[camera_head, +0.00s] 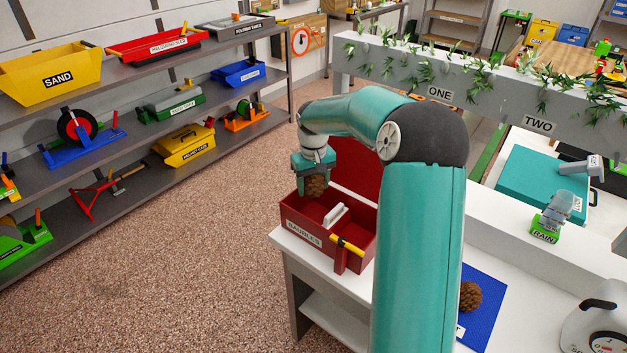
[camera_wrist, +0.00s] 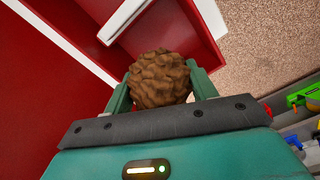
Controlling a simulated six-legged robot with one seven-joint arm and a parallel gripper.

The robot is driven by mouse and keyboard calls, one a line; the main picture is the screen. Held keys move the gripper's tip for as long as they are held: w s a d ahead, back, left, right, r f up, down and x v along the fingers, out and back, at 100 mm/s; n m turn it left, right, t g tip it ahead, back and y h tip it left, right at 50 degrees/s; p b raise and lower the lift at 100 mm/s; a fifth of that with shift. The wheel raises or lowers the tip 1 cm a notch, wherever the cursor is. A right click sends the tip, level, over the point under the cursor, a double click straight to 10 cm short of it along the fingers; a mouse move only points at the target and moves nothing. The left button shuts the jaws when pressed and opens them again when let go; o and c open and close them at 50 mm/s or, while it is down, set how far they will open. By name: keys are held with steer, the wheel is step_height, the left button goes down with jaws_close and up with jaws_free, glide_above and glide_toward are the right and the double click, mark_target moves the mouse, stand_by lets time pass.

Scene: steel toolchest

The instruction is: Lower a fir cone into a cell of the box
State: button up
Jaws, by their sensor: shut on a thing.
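My gripper (camera_head: 316,178) is shut on a brown fir cone (camera_wrist: 160,78), which fills the space between the green fingers in the wrist view. In the head view the held cone (camera_head: 316,187) is over the left part of the red box (camera_head: 298,225), labelled BAUBLES. The box is open, with a red lid raised behind it and a white divider or handle (camera_head: 336,215) inside. In the wrist view the cone is above the red interior, near a wall (camera_wrist: 203,35). I cannot tell how deep it is. A second fir cone (camera_head: 470,296) lies on a blue mat (camera_head: 486,318).
The box stands on a white bench (camera_head: 295,256). A garlanded beam (camera_head: 480,90) spans behind. Loaded shelves (camera_head: 200,140) stand at left beyond open floor.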

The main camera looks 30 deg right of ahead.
steer(key=shift+f, duration=3.35)
steer(key=shift+f, duration=2.5)
steer(key=o, duration=1)
steer(key=shift+o, duration=0.2)
steer(key=shift+r, duration=0.1)
step_height(320, 180, up, 14)
steer(key=shift+f, duration=0.2)
